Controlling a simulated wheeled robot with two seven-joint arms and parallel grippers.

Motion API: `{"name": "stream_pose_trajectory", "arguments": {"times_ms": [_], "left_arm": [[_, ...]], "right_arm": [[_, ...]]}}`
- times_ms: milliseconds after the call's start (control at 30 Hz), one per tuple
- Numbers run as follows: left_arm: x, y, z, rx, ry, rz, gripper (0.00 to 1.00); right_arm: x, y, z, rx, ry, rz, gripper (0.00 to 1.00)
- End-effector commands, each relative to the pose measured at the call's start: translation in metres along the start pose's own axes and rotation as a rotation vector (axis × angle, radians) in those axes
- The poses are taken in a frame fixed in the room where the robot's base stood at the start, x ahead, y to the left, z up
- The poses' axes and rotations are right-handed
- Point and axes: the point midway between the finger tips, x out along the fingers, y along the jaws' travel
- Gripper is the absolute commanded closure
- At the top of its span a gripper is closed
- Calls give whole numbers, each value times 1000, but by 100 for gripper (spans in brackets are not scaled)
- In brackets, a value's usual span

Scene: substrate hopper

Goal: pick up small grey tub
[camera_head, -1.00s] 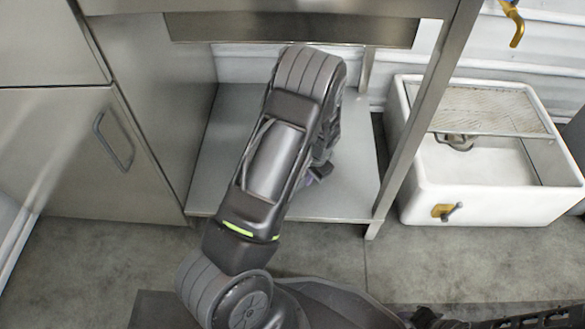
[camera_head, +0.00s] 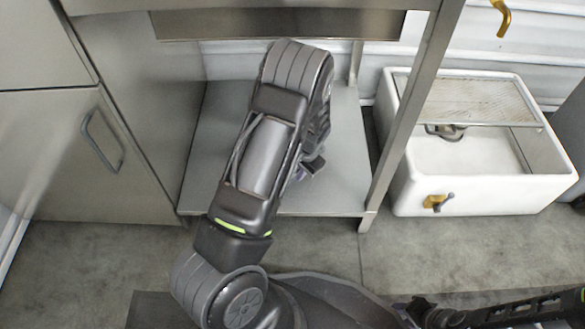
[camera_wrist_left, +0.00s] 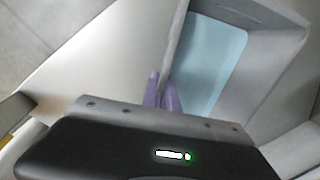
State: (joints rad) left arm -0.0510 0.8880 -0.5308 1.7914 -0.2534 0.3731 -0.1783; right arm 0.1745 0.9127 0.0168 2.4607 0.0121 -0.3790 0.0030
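A grey-walled tub (camera_wrist_left: 266,62) with a pale blue inside fills the upper right of the left wrist view. My left gripper (camera_wrist_left: 160,96) has its purple fingers close together on either side of the tub's near wall, pinching it. In the head view, my left gripper (camera_head: 308,170) is mostly hidden by my own arm over the lower shelf, and I cannot make out the tub there. My right gripper (camera_head: 418,312) is at the bottom edge, dark and small; its opening is unclear.
The steel lower shelf (camera_head: 335,190) lies under a table whose leg (camera_head: 408,125) stands right of my left arm. A steel cabinet (camera_head: 60,150) is on the left. A white sink (camera_head: 480,195) with a mesh rack (camera_head: 478,100) stands on the right. Open floor lies in front.

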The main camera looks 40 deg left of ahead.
Motion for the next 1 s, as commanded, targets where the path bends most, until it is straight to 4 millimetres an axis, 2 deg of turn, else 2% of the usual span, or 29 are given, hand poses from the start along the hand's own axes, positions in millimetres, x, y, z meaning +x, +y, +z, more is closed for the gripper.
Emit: {"name": "stream_pose_trajectory", "arguments": {"times_ms": [167, 600, 767, 1000], "left_arm": [[-16, -4, -2, 0, 4, -1, 100], [-89, -16, -2, 0, 4, -2, 100], [-99, -18, -1, 0, 2, -1, 100], [-99, -18, -1, 0, 2, -1, 100]], "right_arm": [[-8, -3, 0, -1, 0, 1, 64], [-38, -14, 4, -4, -6, 7, 64], [-42, -16, 5, -5, -8, 8, 64], [-41, -15, 5, -5, -8, 8, 64]]}}
